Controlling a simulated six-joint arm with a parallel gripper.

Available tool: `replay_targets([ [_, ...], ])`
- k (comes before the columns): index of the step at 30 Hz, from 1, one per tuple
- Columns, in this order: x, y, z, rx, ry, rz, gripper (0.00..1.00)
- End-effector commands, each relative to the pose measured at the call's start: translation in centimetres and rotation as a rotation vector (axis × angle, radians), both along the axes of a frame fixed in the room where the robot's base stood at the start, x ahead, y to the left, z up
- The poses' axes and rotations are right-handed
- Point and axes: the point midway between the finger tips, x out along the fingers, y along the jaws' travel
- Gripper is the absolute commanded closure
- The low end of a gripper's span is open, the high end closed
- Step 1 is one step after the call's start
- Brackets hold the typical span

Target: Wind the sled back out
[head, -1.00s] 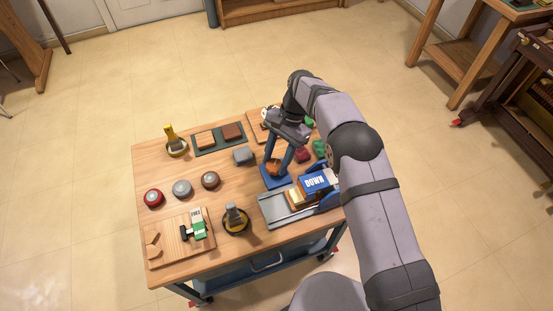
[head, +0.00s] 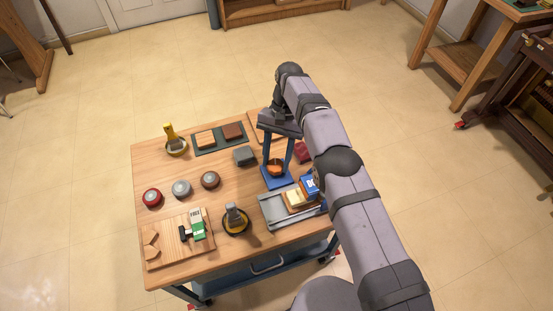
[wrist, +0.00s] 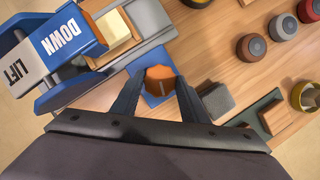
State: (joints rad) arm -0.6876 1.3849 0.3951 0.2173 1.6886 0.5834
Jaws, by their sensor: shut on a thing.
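My gripper (head: 276,165) is shut on an orange knob, its two fingers reaching down on either side of it. The knob (wrist: 161,80) shows between the fingertips (wrist: 161,83) in the wrist view, on a blue base (head: 276,183). The sled (head: 293,199), wooden with a pale top, sits on a grey rail (head: 268,210) at the table's front right. It also shows at the top of the wrist view (wrist: 112,32). A blue part marked DOWN (wrist: 62,38) stands beside the sled, with a white LIFT panel (wrist: 14,70). My arm hides the rail's right part in the head view.
Red (head: 152,197), grey (head: 182,188) and brown (head: 210,180) round pieces stand at the left. A grey block (head: 244,156) is left of my gripper. A wooden board (head: 165,246) and a brush in a dish (head: 236,219) are at the front.

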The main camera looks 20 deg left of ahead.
Motion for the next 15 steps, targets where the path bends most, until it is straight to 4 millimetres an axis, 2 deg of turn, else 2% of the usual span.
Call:
replay_targets([
  [9,-0.07,-0.04,-0.01,-0.002,0.002,0.001,0.82],
  [10,-0.07,-0.03,-0.01,-0.002,0.002,0.001,0.53],
  [11,-0.07,-0.04,-0.01,-0.002,0.002,0.001,0.45],
  [12,-0.06,-0.03,-0.02,-0.002,0.002,0.001,0.42],
  [15,-0.05,-0.01,-0.02,-0.001,0.002,0.0,0.42],
])
